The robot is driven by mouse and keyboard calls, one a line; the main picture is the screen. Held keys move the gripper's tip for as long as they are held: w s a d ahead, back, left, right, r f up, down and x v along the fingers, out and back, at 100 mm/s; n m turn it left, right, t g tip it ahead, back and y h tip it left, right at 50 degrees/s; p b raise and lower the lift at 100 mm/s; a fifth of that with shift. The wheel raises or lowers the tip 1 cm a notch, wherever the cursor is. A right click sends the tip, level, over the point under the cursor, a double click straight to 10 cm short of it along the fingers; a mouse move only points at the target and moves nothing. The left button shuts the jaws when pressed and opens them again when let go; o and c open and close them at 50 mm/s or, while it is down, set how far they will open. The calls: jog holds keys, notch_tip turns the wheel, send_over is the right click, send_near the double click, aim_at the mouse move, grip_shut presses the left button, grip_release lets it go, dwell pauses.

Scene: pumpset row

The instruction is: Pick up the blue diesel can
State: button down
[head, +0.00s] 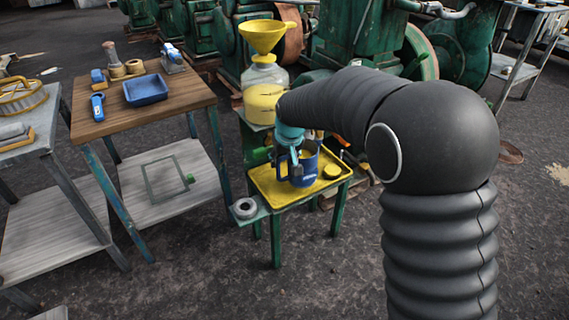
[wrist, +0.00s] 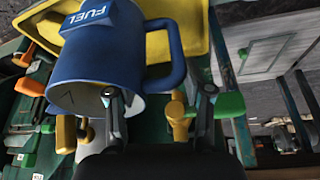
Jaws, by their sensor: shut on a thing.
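The blue can (head: 300,174), a mug-like vessel with a handle, is at the yellow tray (head: 262,182) on the small green stand. The head view does not show clearly whether its base touches the tray. In the wrist view the blue can (wrist: 105,55) shows large, with a "FUEL" label and its handle on the right. My gripper (head: 293,156) comes down on the can from above. In the wrist view my gripper (wrist: 160,95) has its fingers on either side of the handle's part of the can and is shut on it. The exact contact is partly hidden.
A yellow funnel (head: 263,36) sits on a jug (head: 265,90) behind the can. A yellow lid (head: 332,171) lies right of it, a grey ring (head: 245,208) at front left. A wooden table (head: 125,118) with a blue tray (head: 146,90) stands left. Green machines (head: 362,35) stand behind.

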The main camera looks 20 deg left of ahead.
jog(key=shift+d+r, duration=0.15)
jog(key=shift+r, duration=0.4)
jog(key=s+d+r, duration=0.2)
jog(key=d+r, duration=0.4)
jog(key=d, duration=0.5)
jog(key=shift+s+r+p, duration=0.15)
jog(key=shift+r+p, duration=0.1)
jog(key=shift+p, duration=0.1)
jog(key=c, duration=1.1)
grip_release()
grip_shut()
